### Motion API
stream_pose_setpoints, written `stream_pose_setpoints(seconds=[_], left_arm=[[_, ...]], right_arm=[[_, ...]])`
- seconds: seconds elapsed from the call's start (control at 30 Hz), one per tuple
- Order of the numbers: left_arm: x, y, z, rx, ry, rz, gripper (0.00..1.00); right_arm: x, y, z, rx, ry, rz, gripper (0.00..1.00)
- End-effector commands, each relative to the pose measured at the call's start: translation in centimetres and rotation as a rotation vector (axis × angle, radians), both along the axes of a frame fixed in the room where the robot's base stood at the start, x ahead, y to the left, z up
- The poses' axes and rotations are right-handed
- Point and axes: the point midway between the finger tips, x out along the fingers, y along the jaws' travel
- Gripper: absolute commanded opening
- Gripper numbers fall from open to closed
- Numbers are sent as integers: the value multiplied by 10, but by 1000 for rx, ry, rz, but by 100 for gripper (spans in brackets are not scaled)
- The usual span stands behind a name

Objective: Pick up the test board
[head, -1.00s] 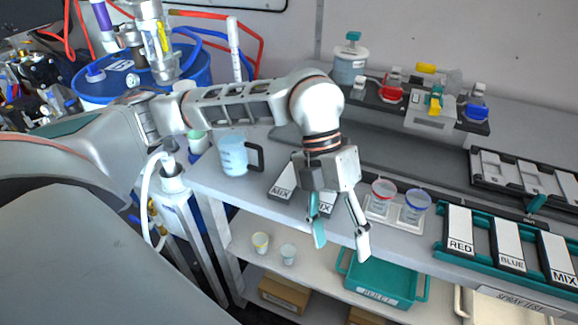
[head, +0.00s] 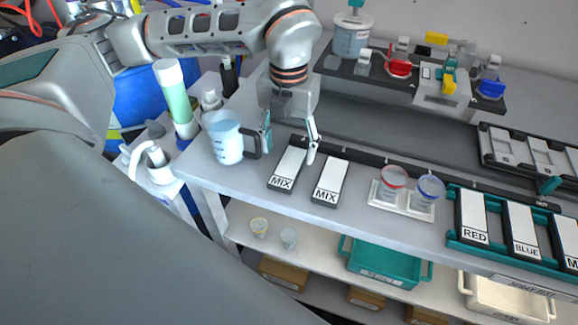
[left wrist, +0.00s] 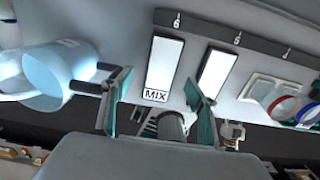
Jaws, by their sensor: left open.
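Two white test boards with black frames, both marked MIX, lie side by side on the bench: the left MIX board (head: 287,168) and the right MIX board (head: 329,183). My left gripper (head: 289,147) is open and empty, pointing down above and behind the left MIX board. In the left wrist view the left MIX board (left wrist: 162,65) shows between the open fingers of my left gripper (left wrist: 157,92). The right MIX board (left wrist: 214,72) is partly hidden by the right finger there. My right gripper is out of view.
A blue measuring jug (head: 226,138) stands just left of the gripper. Two cups, one red-rimmed (head: 392,182) and one blue-rimmed (head: 427,192), stand to the right. A teal rack (head: 454,235) holds boards marked RED and BLUE. The shelf below holds a teal bin (head: 385,266).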

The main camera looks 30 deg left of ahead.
Motion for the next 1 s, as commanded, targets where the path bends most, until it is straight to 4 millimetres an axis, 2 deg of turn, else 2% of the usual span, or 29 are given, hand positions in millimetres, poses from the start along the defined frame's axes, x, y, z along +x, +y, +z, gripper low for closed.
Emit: stream_pose_setpoints(seconds=[0.23, 0.57, 0.7, 0.73, 1.0], left_arm=[[-1, -3, -35, -1, 4, -1, 58], [-1, -3, -42, -1, 2, -1, 58], [-1, -3, -42, -1, 2, -1, 22], [-1, -3, -42, -1, 2, -1, 17], [0, -3, -41, -1, 2, -1, 17]], right_arm=[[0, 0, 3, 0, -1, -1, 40], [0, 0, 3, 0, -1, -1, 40], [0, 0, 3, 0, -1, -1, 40], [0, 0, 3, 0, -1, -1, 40], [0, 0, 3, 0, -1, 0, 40]])
